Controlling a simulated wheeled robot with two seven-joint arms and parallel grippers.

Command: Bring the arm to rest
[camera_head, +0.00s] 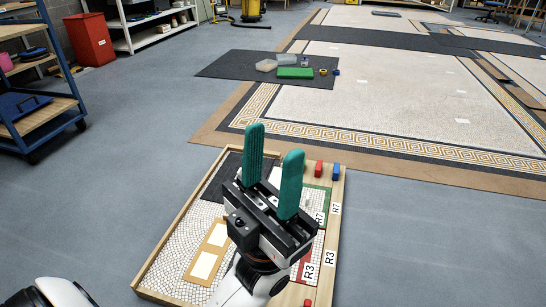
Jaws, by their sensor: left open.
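My left gripper (271,176) shows in the head view with two green fingers pointing up and spread apart. It is open, with nothing seen between the fingers. It stands in front of a wooden-framed mosaic tray (160,254) and hides part of it. The tray holds pale tile areas, a dark area, a tan piece with two white patches (205,263) and labels reading R3 and R7. A white rounded part at the lower left edge is not clear enough to name. My right gripper is not in view.
A red block (319,168) and a blue block (336,171) sit at the tray's far right corner. A dark mat (225,65) beyond holds a green block (295,73) and small items. A blue cart (45,108) and red bin (89,40) stand left. Grey floor is clear right.

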